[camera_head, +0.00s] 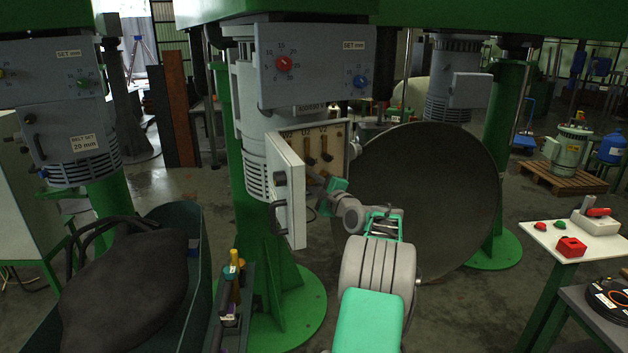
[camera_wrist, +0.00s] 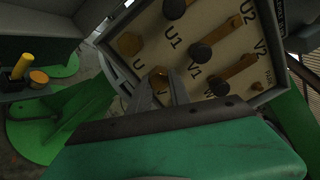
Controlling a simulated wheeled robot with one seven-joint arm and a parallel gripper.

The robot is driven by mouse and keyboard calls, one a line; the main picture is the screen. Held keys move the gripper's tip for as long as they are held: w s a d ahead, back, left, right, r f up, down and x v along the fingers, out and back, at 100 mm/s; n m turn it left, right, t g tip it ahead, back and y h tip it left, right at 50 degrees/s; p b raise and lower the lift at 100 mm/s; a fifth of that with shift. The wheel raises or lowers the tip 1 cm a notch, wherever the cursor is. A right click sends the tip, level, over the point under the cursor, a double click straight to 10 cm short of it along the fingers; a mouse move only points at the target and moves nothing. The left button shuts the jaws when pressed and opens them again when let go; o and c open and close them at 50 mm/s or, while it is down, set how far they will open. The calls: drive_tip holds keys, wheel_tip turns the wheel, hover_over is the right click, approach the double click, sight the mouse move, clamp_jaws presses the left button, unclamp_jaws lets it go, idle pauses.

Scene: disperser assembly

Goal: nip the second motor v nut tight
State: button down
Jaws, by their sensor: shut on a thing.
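The motor's open terminal box (camera_wrist: 228,45) shows in the wrist view, with a cream board marked U, V, W, U1, V1, U2 and V2. A brass nut (camera_wrist: 158,74) sits by the V mark, partly hidden by my fingers. My gripper (camera_wrist: 166,82) is shut on this V nut. Another brass nut (camera_wrist: 130,43) sits by the U mark. Dark round ends (camera_wrist: 200,53) and brass links show on the board further right. In the head view, my gripper (camera_head: 318,178) reaches into the terminal box (camera_head: 328,140), and its fingertips are too small to make out.
The box's grey door (camera_head: 287,190) hangs open left of my gripper. A large dark disc (camera_head: 430,190) stands close on the right. A green tub (camera_head: 200,240) with a dark bag is at left. A white table (camera_head: 560,240) with red parts is at right.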

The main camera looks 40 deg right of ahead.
idle(0.4)
drive_tip(key=c, duration=1.2)
unclamp_jaws()
drive_tip(key=shift+f, duration=0.1)
